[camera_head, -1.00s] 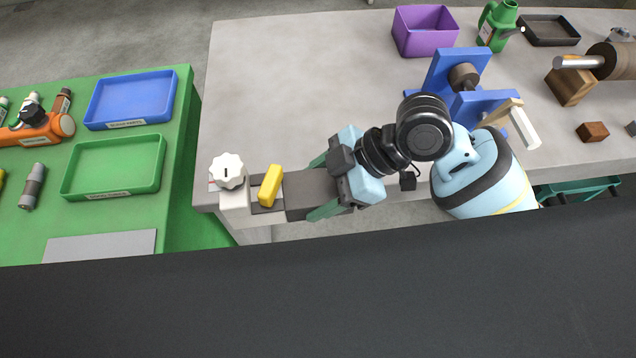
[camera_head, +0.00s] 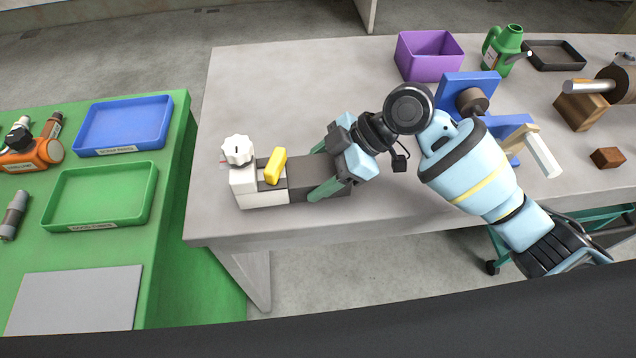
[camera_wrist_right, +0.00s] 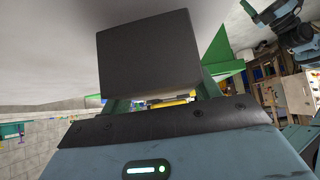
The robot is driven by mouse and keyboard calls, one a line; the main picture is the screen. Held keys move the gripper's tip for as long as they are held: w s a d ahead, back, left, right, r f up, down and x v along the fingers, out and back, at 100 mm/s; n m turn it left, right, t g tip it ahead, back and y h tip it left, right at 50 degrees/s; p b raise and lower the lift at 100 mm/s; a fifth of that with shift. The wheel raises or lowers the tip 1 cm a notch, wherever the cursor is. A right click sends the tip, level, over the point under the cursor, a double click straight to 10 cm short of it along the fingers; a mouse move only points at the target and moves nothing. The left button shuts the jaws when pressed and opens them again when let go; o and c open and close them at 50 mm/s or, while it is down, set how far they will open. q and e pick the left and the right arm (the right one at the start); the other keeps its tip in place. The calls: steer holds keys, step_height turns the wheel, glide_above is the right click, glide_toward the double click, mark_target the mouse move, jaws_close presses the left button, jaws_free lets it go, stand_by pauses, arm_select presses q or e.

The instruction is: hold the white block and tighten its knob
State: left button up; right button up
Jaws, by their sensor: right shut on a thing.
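The white block (camera_head: 243,189) has a white ridged knob (camera_head: 237,150) with a dark mark on top. A yellow piece (camera_head: 275,166) sits just right of the knob, and a dark grey body (camera_head: 302,176) extends right from there. My right gripper (camera_head: 320,172) is shut on the dark grey body's right end, one green finger on each side. In the right wrist view the dark body (camera_wrist_right: 150,50) fills the space between the fingers and hides the knob. I cannot tell whether the block touches the table. My left gripper is not in the head view.
The grey table (camera_head: 270,80) is clear behind the block. A blue stand (camera_head: 468,88), purple bin (camera_head: 428,57) and green can (camera_head: 502,48) stand to the right. At left, the green table holds a blue tray (camera_head: 124,149) and a green tray (camera_head: 98,225).

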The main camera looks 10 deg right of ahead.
steer(key=w, duration=0.1)
steer(key=w+f+b, duration=0.1)
steer(key=w, duration=0.1)
steer(key=shift+w+d+f, duration=0.1)
steer(key=shift+d, duration=0.05)
steer(key=shift+w, duration=0.5)
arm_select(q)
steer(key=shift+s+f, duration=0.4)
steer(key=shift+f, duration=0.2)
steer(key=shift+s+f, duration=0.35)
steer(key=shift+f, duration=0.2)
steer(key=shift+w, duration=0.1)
